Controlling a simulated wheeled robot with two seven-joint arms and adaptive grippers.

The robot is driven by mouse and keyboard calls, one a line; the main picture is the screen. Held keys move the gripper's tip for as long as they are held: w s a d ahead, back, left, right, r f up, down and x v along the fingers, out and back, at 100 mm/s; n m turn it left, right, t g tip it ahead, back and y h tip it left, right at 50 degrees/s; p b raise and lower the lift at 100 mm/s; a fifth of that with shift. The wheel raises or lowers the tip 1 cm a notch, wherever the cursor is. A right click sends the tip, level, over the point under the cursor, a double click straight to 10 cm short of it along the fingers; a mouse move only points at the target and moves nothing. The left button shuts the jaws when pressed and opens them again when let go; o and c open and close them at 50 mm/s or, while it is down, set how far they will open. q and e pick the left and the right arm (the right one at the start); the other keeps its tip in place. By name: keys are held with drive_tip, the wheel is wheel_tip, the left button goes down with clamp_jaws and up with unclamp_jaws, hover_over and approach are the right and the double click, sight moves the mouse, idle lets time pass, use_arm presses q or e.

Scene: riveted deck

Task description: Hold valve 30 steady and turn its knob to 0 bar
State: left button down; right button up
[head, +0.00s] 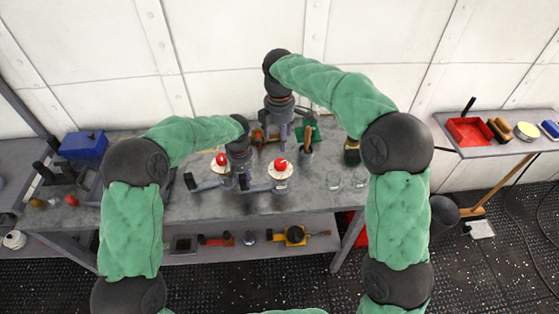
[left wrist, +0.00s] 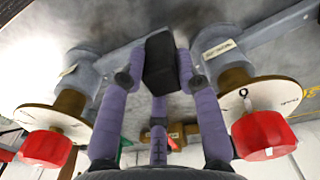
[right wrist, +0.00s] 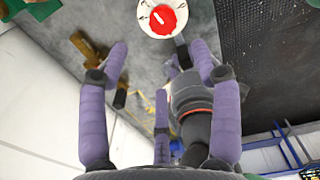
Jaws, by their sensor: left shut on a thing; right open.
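Two grey valves with red knobs on pale dials stand on the bench. My left gripper (head: 242,178) is shut on the black end grip (left wrist: 160,62) of the right valve's side arm. That right valve's knob (head: 281,165) also shows at lower left in the left wrist view (left wrist: 46,148). The other valve's knob (head: 220,159) shows at right in the left wrist view (left wrist: 263,135). My right gripper (head: 284,134) is open and empty, above and behind the right valve. In the right wrist view, a red knob (right wrist: 163,18) with a white mark lies beyond its fingertips. I cannot read the tags or dials.
A wooden-handled tool (head: 307,141) and a green object (head: 314,132) are behind. A blue box (head: 83,145) is at the left. A side shelf holds a red tray (head: 469,132). The bench front is mostly clear.

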sight(279, 161)
wheel_tip(279, 161, down, 12)
drive_tip(key=shift+r, duration=0.1)
idle(0.4)
drive_tip(key=c, duration=1.1)
